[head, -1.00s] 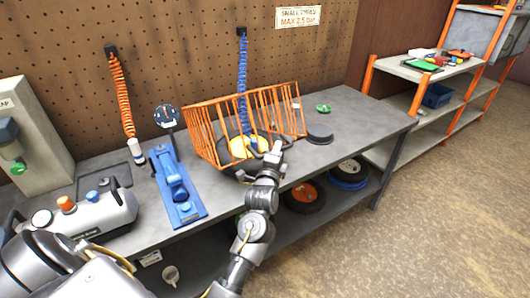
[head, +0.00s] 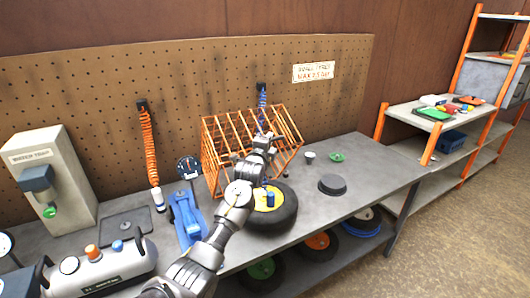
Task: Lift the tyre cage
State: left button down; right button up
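The orange-barred tyre cage (head: 215,150) stands at the back of the bench, its front tilted up. The black tyre (head: 285,217) with a yellow hub (head: 275,199) lies on the bench at the cage's front, largely uncovered. A small blue part stands on the hub. My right gripper (head: 264,141) is at the cage's raised front edge and appears shut on it; its fingertips are small and partly hidden by the bars. My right forearm passes in front of the tyre's left side. My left gripper is not in view.
A blue tool (head: 186,218) and a gauge (head: 188,167) stand left of the cage. A grey compressor (head: 110,268) is at the front left. A black disc (head: 332,185), a small cup (head: 309,157) and a green dish (head: 337,157) lie to the right, with clear bench around them.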

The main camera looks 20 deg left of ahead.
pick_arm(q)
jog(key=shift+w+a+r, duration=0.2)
pick_arm(e)
jog(key=shift+d, duration=0.15)
